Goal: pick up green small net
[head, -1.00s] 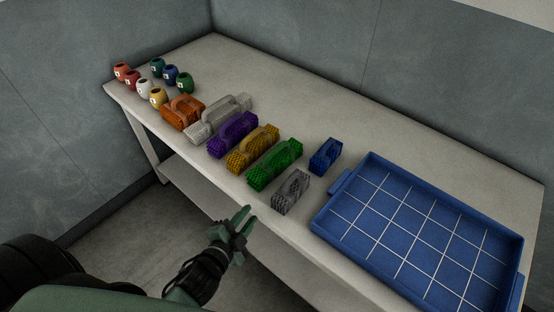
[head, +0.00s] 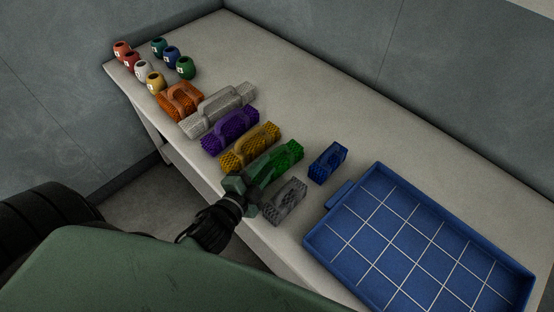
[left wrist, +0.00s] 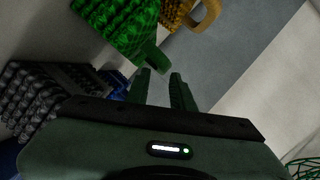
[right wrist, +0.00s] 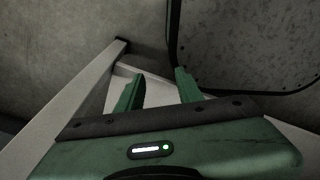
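The green small net (head: 287,158) is a bundle with a loop handle, lying on the table between the yellow net and the grey net. It also shows at the top of the left wrist view (left wrist: 113,30). My left gripper (head: 258,181) is at the near end of the green net and hides part of it. In the left wrist view its two fingers (left wrist: 160,73) are apart, with the green loop just beyond their tips; I cannot tell whether they touch it. My right gripper (right wrist: 156,80) is open and empty, away from the nets.
A yellow net (head: 249,146) and a purple net (head: 230,130) lie to the left. A grey net (head: 284,202) lies close on the right, with a blue net (head: 327,163) behind it. A blue gridded tray (head: 330,203) fills the table's right end. The back strip is clear.

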